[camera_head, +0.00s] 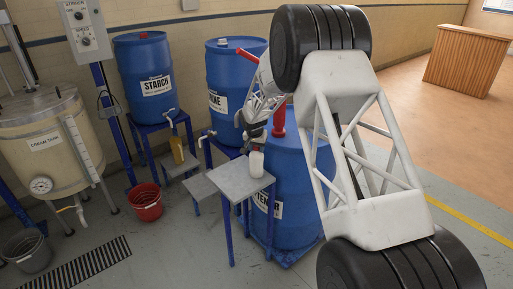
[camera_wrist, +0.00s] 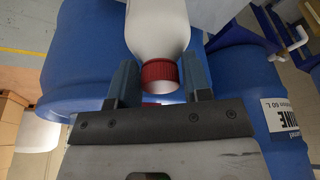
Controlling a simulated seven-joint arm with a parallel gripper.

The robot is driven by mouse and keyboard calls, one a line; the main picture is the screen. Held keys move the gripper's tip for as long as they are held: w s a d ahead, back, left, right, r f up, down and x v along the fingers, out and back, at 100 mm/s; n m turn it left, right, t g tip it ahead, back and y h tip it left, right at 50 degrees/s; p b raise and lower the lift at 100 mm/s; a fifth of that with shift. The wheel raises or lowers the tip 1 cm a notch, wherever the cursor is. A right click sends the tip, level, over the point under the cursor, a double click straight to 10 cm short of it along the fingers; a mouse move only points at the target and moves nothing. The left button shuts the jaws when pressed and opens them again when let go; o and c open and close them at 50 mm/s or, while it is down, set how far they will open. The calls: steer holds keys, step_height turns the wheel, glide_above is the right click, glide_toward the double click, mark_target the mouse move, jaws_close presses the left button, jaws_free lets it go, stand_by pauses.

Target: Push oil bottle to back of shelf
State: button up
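A white bottle with a red cap (camera_wrist: 162,72) fills the upper middle of the wrist view. In the head view, the white bottle (camera_head: 257,163) is upright at the grey-topped stand (camera_head: 235,180); its cap is hidden by my gripper. My gripper (camera_head: 257,143) is at the bottle's top. In the wrist view, the two fingers of my gripper (camera_wrist: 160,82) are on either side of the cap and neck, very close to them. Whether they press on it is unclear. I see no label that marks the bottle as oil.
A blue drum (camera_head: 300,165) with a red fitting (camera_head: 279,121) stands just right of the stand. Other blue drums (camera_head: 143,70) (camera_head: 228,70) are behind. A yellowish bottle (camera_head: 177,150) is on another small stand. A red bucket (camera_head: 146,201) sits on the floor.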

steer(key=c, duration=0.7)
steer(key=shift+c, duration=0.2)
steer(key=shift+s+d, duration=0.1)
steer(key=shift+s+d+f, duration=0.1)
steer(key=shift+s+d, duration=0.65)
steer(key=shift+d, duration=0.1)
jaws_close()
steer(key=shift+s+d+f, duration=0.2)
steer(key=shift+s+d, duration=0.25)
steer(key=shift+d, duration=0.05)
steer(key=o, duration=1.3)
jaws_free()
steer(key=shift+c, duration=0.2)
steer(key=shift+r, duration=0.15)
steer(key=shift+w+r, duration=0.1)
steer(key=shift+r, duration=0.05)
